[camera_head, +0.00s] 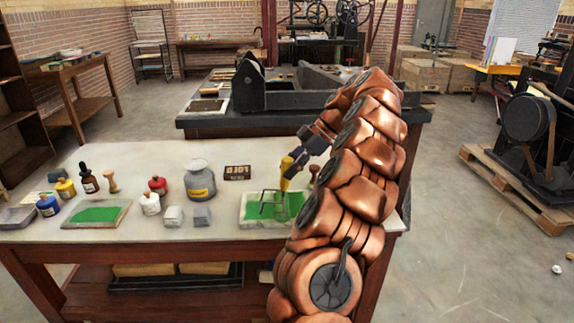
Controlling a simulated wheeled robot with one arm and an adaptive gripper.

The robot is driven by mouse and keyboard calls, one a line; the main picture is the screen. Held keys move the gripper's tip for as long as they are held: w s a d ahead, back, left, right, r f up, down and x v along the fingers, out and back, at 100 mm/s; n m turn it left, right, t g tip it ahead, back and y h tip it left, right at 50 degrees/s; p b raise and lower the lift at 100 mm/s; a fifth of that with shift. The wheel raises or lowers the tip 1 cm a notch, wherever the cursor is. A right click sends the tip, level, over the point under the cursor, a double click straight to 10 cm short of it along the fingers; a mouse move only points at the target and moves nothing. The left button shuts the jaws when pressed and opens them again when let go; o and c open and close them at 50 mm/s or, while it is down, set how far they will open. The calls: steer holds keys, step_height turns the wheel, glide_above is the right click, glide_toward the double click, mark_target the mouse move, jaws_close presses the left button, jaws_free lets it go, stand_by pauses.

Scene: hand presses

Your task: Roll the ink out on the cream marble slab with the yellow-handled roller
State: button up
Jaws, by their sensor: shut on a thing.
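My gripper (293,160) is shut on the yellow handle of the roller (286,172). The handle stands roughly upright, with its wire frame pointing down over a pale, cream-looking slab (243,209) at the right of the table. Green ink (279,210) covers much of that slab's top. The roller's lower end is over the green area; I cannot tell whether it touches. My arm hides the slab's right side.
The white-topped table (150,245) also holds a second pale slab with green ink (97,213), a grey jar (200,180), a dark "FOLD"-like sign (237,172), small bottles and stone blocks (174,216). A dark press (262,92) stands behind.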

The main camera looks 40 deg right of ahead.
steer(key=shift+s+d+p, duration=1.1)
steer(key=shift+d+p, duration=0.1)
steer(key=shift+p, duration=0.3)
stand_by(0.7)
steer(key=shift+w+a+f+b, duration=0.1)
steer(key=shift+w+a+b, duration=0.9)
steer(key=shift+a, duration=0.1)
steer(key=w+a+b, duration=0.3)
steer(key=w+a, duration=0.2)
steer(key=shift+a, duration=0.45)
steer(key=shift+w+a+b, duration=0.7)
steer(key=shift+w+a, duration=0.35)
steer(key=shift+a, duration=0.15)
